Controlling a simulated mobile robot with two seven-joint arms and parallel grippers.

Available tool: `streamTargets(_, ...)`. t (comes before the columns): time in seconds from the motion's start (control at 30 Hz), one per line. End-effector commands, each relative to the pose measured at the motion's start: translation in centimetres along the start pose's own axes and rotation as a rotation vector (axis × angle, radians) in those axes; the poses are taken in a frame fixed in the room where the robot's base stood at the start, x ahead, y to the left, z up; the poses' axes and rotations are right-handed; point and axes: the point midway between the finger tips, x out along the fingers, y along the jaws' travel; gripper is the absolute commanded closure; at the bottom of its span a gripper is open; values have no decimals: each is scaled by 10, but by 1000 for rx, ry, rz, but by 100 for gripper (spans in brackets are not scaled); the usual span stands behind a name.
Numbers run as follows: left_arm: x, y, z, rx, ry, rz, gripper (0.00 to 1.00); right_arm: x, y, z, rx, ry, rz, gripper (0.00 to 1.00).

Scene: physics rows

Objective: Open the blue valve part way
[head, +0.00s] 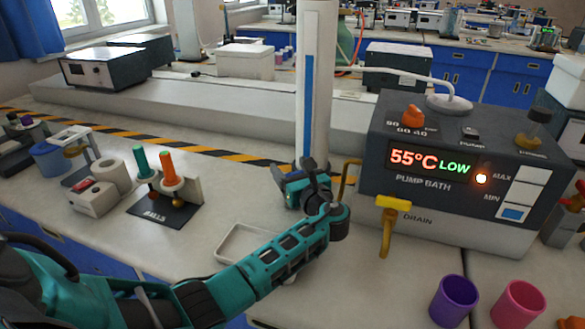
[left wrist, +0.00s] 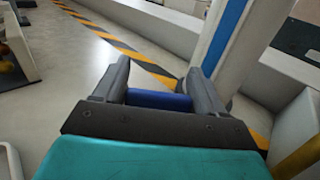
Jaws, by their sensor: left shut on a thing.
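My left gripper (head: 300,184) reaches to the foot of a white upright column (head: 314,85) with a blue stripe. In the left wrist view its two grey fingers (left wrist: 158,92) stand on either side of a blue bar, the blue valve's handle (left wrist: 158,99), and are shut on it. The handle lies across between the fingers, close to the palm. In the head view the gripper hides most of the valve, so its turn angle cannot be told. My right gripper is not in view.
The pump bath (head: 460,165) stands just right of the gripper, with a yellow drain tap (head: 392,210) on its front. A white tray (head: 245,243) lies beside my forearm. Purple (head: 454,300) and pink (head: 518,303) cups stand at the front right.

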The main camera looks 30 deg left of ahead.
Motion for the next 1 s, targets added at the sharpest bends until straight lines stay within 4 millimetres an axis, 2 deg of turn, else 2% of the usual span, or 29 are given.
streamTargets(0.5,0,0,0,-1,0,24,60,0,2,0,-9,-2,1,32)
streamTargets(0.53,0,0,0,-1,0,24,28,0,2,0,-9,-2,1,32)
streamTargets(0.73,0,1,0,-1,0,24,9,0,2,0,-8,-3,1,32)
streamTargets(1.0,-2,0,0,0,0,23,8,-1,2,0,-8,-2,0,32)
